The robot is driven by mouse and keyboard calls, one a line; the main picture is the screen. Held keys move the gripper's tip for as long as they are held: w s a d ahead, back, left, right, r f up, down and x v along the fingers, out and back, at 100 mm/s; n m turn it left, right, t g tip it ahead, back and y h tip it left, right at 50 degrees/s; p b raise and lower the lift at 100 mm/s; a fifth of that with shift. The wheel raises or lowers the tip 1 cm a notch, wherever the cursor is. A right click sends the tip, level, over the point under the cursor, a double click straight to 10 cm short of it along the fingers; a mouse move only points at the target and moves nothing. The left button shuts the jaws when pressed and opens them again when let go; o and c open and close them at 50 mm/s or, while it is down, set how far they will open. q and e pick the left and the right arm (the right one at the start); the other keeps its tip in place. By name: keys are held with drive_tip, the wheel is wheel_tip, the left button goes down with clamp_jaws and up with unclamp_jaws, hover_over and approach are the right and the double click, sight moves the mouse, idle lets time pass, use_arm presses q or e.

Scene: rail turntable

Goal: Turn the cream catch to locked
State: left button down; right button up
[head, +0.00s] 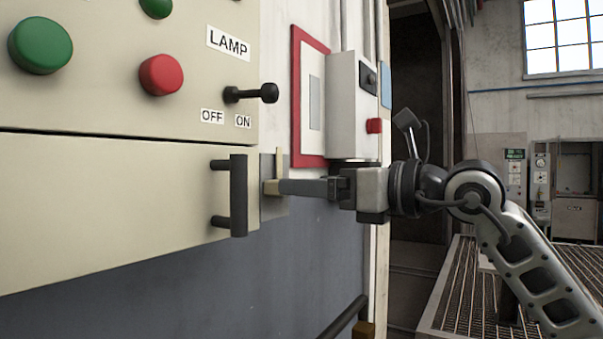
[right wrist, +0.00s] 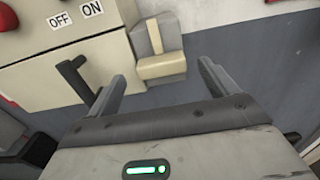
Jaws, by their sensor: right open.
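The cream catch (head: 279,163) is a small block with a thin upright bar, on a grey plate (head: 280,207) at the right edge of the cream panel. The catch also shows in the right wrist view (right wrist: 168,67). My right gripper (head: 283,187) reaches in from the right in the head view, with its fingertips at the catch. In the right wrist view the gripper (right wrist: 164,70) is open, with one finger on each side of the catch's block. Gaps show there, and I cannot tell whether either finger touches it. No lock marking is readable. My left gripper is out of view.
A black drawer handle (head: 238,195) stands out just left of the catch. A LAMP lever (head: 255,94) and red and green buttons (head: 161,75) are above. A white switch box (head: 345,105) and a red-framed panel (head: 297,100) are close above my right gripper.

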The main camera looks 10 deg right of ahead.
drive_tip(key=x, duration=0.3)
drive_tip(key=shift+c, duration=0.3)
drive_tip(key=c, duration=0.9)
